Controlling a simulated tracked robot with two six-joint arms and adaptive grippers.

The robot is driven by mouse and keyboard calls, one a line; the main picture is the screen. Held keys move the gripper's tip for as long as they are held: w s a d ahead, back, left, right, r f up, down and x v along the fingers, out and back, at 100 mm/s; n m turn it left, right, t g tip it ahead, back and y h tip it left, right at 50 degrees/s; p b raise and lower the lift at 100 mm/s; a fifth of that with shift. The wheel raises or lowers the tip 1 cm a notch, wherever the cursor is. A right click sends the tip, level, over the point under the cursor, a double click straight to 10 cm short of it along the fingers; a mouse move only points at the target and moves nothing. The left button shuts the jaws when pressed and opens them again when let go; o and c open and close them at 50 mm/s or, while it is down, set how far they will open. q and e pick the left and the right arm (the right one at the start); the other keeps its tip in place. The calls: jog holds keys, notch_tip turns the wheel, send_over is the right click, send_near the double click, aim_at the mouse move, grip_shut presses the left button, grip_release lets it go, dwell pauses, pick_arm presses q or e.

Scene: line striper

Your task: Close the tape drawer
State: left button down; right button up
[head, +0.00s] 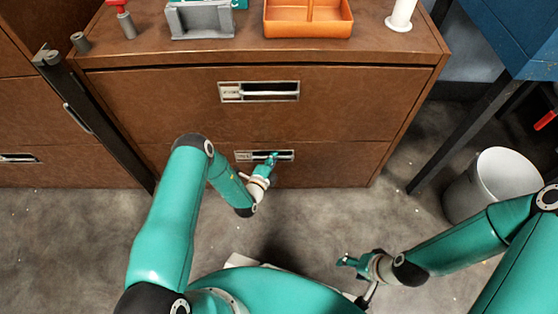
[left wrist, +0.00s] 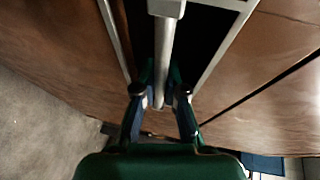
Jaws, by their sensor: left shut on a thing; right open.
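A brown cabinet has an upper drawer (head: 180,105) and a lower drawer (head: 335,160), each with a metal label-and-handle plate. The label writing is too small to read, so I cannot tell which is the tape drawer. Both fronts look about flush with the cabinet. My left gripper (head: 271,160) is at the lower drawer's handle. In the left wrist view its fingers (left wrist: 159,98) are shut on the metal handle bar (left wrist: 165,55), one on each side. My right gripper (head: 345,262) is open and empty above the floor, away from the cabinet.
On the cabinet top stand an orange tray (head: 308,30), a grey holder (head: 200,20), a red-topped part (head: 125,22) and a white spindle (head: 401,14). A white bin (head: 490,180) stands at right beside a blue table (head: 510,35). A dark post (head: 95,118) leans at left.

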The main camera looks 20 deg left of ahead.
pick_arm(q)
jog(key=shift+w+a, duration=0.1)
jog(key=shift+w, duration=0.05)
jog(key=c, duration=1.6)
grip_release()
jog(key=shift+o, duration=0.4)
jog(key=shift+f, duration=0.15)
jog(key=shift+s, duration=0.2)
jog(key=s+r, duration=0.2)
jog(key=s, duration=0.9)
jog(key=shift+s+a, duration=0.2)
jog(key=shift+s, duration=0.05)
jog(key=shift+d+r, duration=0.1)
